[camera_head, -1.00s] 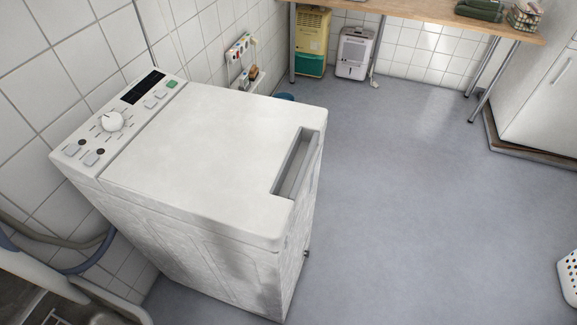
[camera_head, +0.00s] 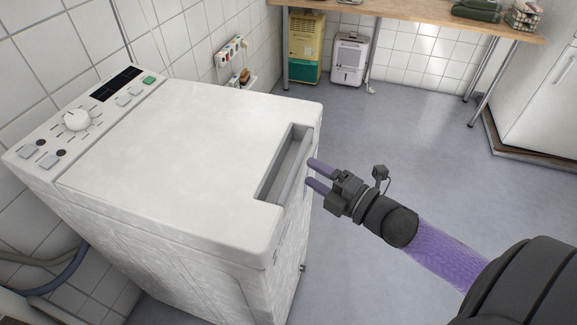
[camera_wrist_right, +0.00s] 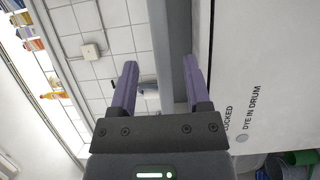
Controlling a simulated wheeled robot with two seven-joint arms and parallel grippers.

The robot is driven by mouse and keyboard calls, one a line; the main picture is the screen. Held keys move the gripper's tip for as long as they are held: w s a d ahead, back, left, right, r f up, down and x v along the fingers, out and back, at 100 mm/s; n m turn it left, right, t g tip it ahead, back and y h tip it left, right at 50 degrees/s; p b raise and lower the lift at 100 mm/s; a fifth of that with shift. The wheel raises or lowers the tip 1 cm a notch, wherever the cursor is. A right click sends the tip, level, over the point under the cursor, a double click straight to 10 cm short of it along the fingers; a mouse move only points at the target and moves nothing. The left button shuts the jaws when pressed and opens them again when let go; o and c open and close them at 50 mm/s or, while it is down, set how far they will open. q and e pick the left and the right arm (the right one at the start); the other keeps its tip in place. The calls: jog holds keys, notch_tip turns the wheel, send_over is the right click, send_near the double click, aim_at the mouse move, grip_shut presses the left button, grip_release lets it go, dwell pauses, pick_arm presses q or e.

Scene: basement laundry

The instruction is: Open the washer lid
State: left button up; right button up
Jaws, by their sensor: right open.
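The white top-loading washer (camera_head: 178,245) stands against the tiled wall, and its lid (camera_head: 175,140) lies flat and closed. A grey recessed handle (camera_head: 287,163) is set in the lid's front edge, on the right in the head view. My right gripper (camera_head: 313,174) is open and empty, its purple fingertips just beside the handle edge. I cannot tell whether they touch it. In the right wrist view, the gripper (camera_wrist_right: 160,63) has its fingers apart, with a grey strip (camera_wrist_right: 177,35) behind them near the right finger. My left gripper is not in view.
The control panel (camera_head: 90,115) with a knob lies along the lid's back. A wooden table (camera_head: 420,20) and a dehumidifier (camera_head: 349,58) stand at the back. In the wrist view, a white panel (camera_wrist_right: 265,60) carries printed text. Grey floor (camera_head: 400,130) is clear around my right arm.

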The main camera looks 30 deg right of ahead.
aim_at(300, 166)
jog(key=b+x, duration=0.1)
jog(key=x, duration=0.4)
grip_shut()
jog(key=shift+f, duration=0.1)
dwell(1.2)
